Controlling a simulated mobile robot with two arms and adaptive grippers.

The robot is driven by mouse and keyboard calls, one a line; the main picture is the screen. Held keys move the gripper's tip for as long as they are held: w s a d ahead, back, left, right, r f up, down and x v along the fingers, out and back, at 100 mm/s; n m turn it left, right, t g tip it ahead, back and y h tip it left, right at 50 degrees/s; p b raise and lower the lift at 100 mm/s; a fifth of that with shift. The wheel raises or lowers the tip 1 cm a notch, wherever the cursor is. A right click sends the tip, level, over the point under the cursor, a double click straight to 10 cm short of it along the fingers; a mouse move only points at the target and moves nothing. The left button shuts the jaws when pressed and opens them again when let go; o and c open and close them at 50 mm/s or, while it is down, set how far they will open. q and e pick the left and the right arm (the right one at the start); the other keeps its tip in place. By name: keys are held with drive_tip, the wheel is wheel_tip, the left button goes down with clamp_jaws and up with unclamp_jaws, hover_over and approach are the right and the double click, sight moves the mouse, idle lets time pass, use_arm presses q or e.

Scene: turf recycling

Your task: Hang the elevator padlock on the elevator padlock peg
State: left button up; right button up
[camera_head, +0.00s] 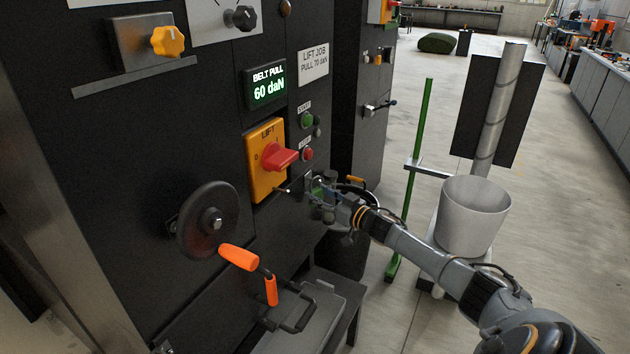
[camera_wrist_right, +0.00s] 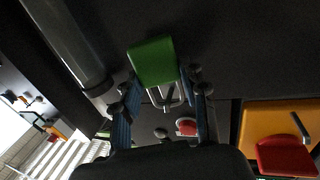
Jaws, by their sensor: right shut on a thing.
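The green elevator padlock (camera_wrist_right: 152,62) is between the fingertips of my right gripper (camera_wrist_right: 163,90) in the wrist view, with its metal shackle partly visible between the fingers. In the head view my right gripper (camera_head: 320,192) is in front of the black cabinet, to the right of and below the yellow lift switch plate (camera_head: 257,183); the padlock shows there only as a small green patch. A thin pin with a light tip (camera_head: 287,191) stands out beside the plate's lower edge, apart from the gripper; it looks like the padlock peg. My left gripper is not in view.
A red rotary handle (camera_head: 278,157) juts from the switch plate. Green and red buttons (camera_head: 307,153) are above the gripper. A handwheel (camera_head: 208,220) and an orange crank grip (camera_head: 238,257) stick out at lower left. A white bucket (camera_head: 472,215) and a green post (camera_head: 415,170) stand right.

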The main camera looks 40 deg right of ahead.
drive_tip(key=shift+f, duration=0.15)
drive_tip(key=o, duration=1.3)
drive_tip(key=shift+s+d, duration=0.1)
drive_tip(key=shift+s, duration=0.5)
drive_tip(key=s+d, duration=0.1)
drive_tip(key=s, duration=0.9)
drive_tip(key=shift+s+d, duration=0.2)
drive_tip(key=shift+s, duration=0.15)
